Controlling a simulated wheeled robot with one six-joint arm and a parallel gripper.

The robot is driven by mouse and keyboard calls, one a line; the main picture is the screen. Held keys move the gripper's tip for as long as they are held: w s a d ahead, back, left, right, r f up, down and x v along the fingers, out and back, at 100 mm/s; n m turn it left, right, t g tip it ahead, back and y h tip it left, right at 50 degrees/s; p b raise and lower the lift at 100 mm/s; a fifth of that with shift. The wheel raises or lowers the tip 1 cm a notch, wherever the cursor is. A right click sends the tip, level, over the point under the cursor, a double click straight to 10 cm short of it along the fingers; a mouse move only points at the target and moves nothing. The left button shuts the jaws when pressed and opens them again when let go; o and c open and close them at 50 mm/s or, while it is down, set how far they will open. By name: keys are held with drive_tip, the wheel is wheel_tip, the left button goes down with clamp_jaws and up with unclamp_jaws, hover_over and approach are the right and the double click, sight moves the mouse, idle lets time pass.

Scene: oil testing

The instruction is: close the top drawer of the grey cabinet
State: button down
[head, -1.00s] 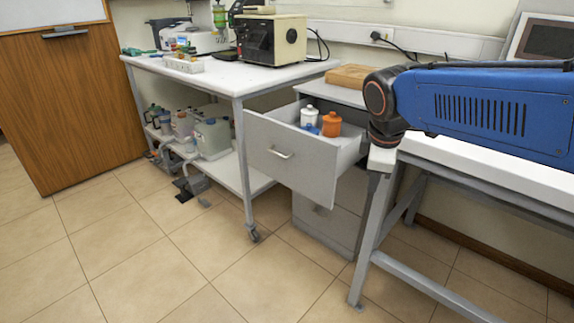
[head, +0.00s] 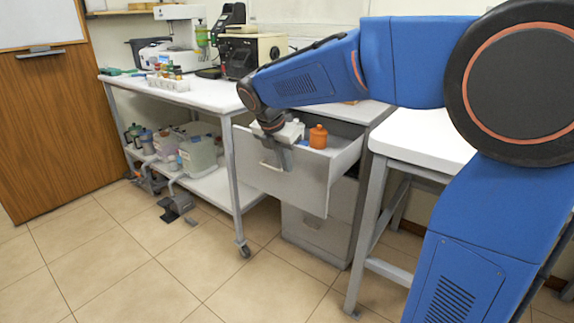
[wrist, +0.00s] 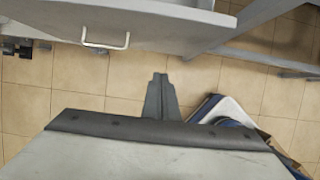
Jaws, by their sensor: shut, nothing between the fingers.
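The grey cabinet (head: 330,229) stands between two tables, and its top drawer (head: 305,184) is pulled well out. The drawer's front panel and pale bar handle (head: 267,166) face outward. In the wrist view the drawer front (wrist: 150,22) crosses the top, with its handle (wrist: 106,42) at upper left. My gripper (head: 285,158) is at the drawer front, just right of the handle in the head view, and hides part of the panel's top edge. In the wrist view my gripper (wrist: 160,78) is shut and empty, with a gap in the picture below the panel; contact cannot be told.
An orange bottle (head: 318,136) stands in the drawer; others are partly hidden by my arm. A white-topped table (head: 430,135) stands close at right. A wheeled bench (head: 205,95) with instruments stands at left. The tiled floor (head: 150,265) in front is clear.

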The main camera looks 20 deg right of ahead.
sight(299, 174)
drive_tip(key=w+d+f, duration=0.1)
drive_tip(key=f, duration=0.1)
drive_tip(key=w+d+f, duration=0.1)
drive_tip(key=d+f, duration=0.1)
drive_tip(key=f, duration=0.1)
drive_tip(key=w+d+f, duration=0.1)
drive_tip(key=f, duration=0.1)
drive_tip(key=shift+w+d+f, duration=0.15)
drive_tip(key=shift+d+f, duration=0.1)
drive_tip(key=shift+d, duration=0.15)
drive_tip(key=shift+w+d, duration=0.4)
drive_tip(key=shift+d, duration=0.1)
drive_tip(key=shift+d, duration=0.1)
drive_tip(key=w+d, duration=0.5)
drive_tip(key=d, duration=0.3)
drive_tip(key=w+d, duration=0.6)
drive_tip(key=d, duration=0.2)
drive_tip(key=w+d, duration=0.6)
drive_tip(key=d, duration=0.1)
drive_tip(key=shift+w+d, duration=0.2)
drive_tip(key=shift+d, duration=0.2)
drive_tip(key=shift+w+d+r, duration=0.1)
drive_tip(key=shift+w+d, duration=0.15)
drive_tip(key=shift+d, duration=0.1)
drive_tip(key=shift+d+r, duration=0.1)
